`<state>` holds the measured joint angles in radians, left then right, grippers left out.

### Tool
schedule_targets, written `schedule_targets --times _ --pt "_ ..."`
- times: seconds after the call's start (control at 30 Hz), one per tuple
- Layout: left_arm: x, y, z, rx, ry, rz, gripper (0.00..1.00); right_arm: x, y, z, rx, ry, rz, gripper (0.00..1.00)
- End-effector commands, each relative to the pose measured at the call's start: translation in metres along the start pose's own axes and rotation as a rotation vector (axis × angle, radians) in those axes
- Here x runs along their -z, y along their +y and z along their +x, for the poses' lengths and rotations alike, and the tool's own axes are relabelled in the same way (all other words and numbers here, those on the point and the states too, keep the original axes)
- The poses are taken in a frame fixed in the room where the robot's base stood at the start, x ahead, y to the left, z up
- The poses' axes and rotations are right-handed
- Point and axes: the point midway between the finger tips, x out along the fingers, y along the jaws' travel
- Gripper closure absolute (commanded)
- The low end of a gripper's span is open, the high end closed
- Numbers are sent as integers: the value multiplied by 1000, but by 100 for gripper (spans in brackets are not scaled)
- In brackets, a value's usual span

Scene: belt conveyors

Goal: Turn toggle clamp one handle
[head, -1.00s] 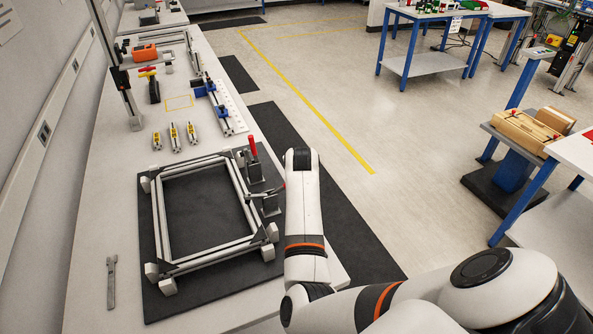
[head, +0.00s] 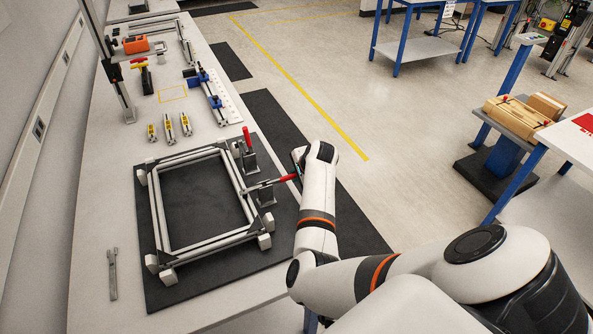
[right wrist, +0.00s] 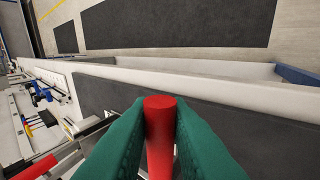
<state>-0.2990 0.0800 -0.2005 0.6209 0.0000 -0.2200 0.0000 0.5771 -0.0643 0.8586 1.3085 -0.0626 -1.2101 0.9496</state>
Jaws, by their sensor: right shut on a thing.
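Two toggle clamps stand at the right side of an aluminium frame (head: 178,243) on a dark mat. The nearer clamp (head: 266,194) has its red handle (head: 284,180) swung down, pointing right towards my arm. My right gripper (head: 298,160) is at that handle's outer end, mostly hidden behind my wrist. In the right wrist view, the green fingers of my right gripper (right wrist: 160,125) are shut on the red handle (right wrist: 160,140), with its round end between them. The farther clamp (head: 249,160) has its red handle (head: 247,138) upright. My left gripper is not in view.
The mat (head: 160,297) lies on a long white bench (head: 90,262). A wrench (head: 113,274) lies at the left; several yellow-marked parts (head: 169,129) and a blue-fitted rail (head: 208,95) lie farther back. Open floor is right of the bench.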

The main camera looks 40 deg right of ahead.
Motion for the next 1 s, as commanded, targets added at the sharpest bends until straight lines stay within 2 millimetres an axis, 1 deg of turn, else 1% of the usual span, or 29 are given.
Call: schedule_targets --times 0.17,0.2,0.27,0.3,0.33,0.6,0.73,0.87,1.0 --pt "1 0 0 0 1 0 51 2 -2 2 5 7 2 100" --pt "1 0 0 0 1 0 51 2 -2 2 6 7 2 82" --pt "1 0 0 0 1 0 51 2 -2 2 6 7 2 72" --pt "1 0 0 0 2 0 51 2 -2 2 5 6 2 65" --pt "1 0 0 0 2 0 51 2 -2 2 5 6 1 63" --pt "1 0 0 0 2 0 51 1 -1 0 3 3 1 63" --pt "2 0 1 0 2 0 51 1 -1 -7 3 2 0 63" --pt "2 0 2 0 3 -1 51 1 -1 -24 1 1 1 63" --pt "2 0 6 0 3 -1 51 1 -1 -52 1 1 1 63"
